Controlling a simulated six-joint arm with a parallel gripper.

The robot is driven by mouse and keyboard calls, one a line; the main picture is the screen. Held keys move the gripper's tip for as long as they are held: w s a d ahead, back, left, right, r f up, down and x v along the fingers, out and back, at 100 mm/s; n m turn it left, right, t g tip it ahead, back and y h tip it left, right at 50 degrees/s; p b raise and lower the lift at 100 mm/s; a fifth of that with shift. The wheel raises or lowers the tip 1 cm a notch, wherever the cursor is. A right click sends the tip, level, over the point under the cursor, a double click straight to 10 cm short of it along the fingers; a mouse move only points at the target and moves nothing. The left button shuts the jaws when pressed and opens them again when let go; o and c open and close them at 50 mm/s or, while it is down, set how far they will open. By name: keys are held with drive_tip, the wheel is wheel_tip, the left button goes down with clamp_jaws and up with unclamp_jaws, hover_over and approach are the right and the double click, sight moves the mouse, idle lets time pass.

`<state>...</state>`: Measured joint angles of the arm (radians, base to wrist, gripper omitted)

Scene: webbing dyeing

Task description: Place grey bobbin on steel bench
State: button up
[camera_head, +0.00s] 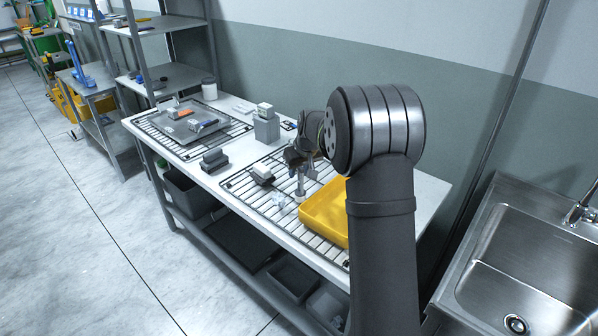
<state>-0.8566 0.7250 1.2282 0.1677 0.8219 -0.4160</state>
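My gripper (300,172) points down over the front wire rack, left of the yellow tray. A slim pale-grey, spool-like piece with a wider foot (299,196), possibly the grey bobbin, shows directly below it. I cannot tell whether the fingers hold this piece or whether its foot touches the rack; the fingers are small and dark. The long work bench (239,157) has a pale top and grey legs and carries the racks. A smaller grey metal bench (97,85) stands at the far left; I cannot tell which is the steel bench.
The yellow tray (321,222) sits beside my gripper. Grey blocks (214,161), a grey box (266,128), a small grey-white item (262,173) and a grey tray (178,131) occupy the bench. A white jar (209,91) stands behind. A sink (540,265) is at right.

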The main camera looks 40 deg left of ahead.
drive_tip(key=shift+o, duration=0.5)
drive_tip(key=v, duration=1.1)
drive_tip(key=shift+d, duration=0.2)
drive_tip(key=shift+r, duration=0.15)
drive_tip(key=w+d+f+m+t+y, duration=0.2)
drive_tip(key=w+d+f+t, duration=0.1)
drive_tip(key=w+d+t, duration=0.45)
drive_tip(key=s+d+f+n+g+y, duration=0.2)
drive_tip(key=s+g+y, duration=0.3)
drive_tip(key=s, duration=0.7)
drive_tip(key=shift+t+y, duration=0.45)
drive_tip(key=shift+y, duration=0.25)
drive_tip(key=x, duration=1)
drive_tip(key=shift+w+a, duration=0.3)
drive_tip(key=shift+a, duration=0.05)
drive_tip(key=shift+r+x, duration=0.2)
drive_tip(key=shift+x, duration=1.3)
drive_tip(key=shift+r+x, duration=0.2)
drive_tip(key=shift+x, duration=1.3)
drive_tip(key=shift+w, duration=0.15)
clamp_jaws()
